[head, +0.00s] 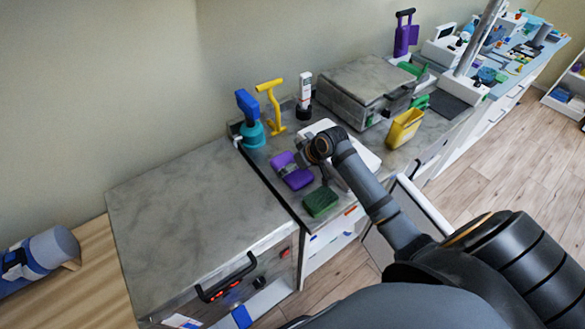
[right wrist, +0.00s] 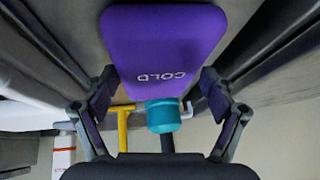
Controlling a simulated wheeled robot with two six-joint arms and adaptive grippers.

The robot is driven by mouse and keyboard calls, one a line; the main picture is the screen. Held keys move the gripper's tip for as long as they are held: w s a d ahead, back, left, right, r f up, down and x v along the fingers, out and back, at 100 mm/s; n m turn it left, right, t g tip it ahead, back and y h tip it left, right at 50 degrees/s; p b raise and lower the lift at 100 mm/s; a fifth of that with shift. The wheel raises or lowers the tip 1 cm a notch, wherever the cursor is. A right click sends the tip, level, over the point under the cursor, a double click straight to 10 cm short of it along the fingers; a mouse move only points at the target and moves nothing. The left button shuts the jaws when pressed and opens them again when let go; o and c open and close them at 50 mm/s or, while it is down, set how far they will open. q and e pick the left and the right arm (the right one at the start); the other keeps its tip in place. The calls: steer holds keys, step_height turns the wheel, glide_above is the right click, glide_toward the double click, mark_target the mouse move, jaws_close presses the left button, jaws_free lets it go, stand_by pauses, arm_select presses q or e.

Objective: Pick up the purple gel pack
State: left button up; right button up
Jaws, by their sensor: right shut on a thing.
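The purple gel pack (head: 292,172) is at the counter's left part in the head view. In the right wrist view the gel pack (right wrist: 163,42), marked "COLD", fills the upper middle. My right gripper (right wrist: 157,88) has one finger on each side of its near end and is shut on it. In the head view the gripper (head: 301,162) is small and partly hidden by my own wrist. Whether the pack touches the counter is hard to tell. My left gripper is not in view.
A green block (head: 320,202) lies in front of the pack. A teal and blue bottle (head: 251,130), a yellow T-handled tool (head: 272,105) and a white device (head: 305,95) stand behind it. A yellow container (head: 405,128) is to the right. The grey cabinet top (head: 190,215) at left is clear.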

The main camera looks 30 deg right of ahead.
mark_target(287, 164)
step_height(287, 164, up, 3)
steer(key=shift+w+r, duration=0.1)
steer(key=shift+r, duration=0.1)
steer(key=s+d+r+p, duration=0.7)
steer(key=s+r+p, duration=0.2)
steer(key=s+p, duration=0.3)
steer(key=shift+d+r+p, duration=0.2)
steer(key=shift+r+p, duration=0.05)
steer(key=shift+p, duration=0.7)
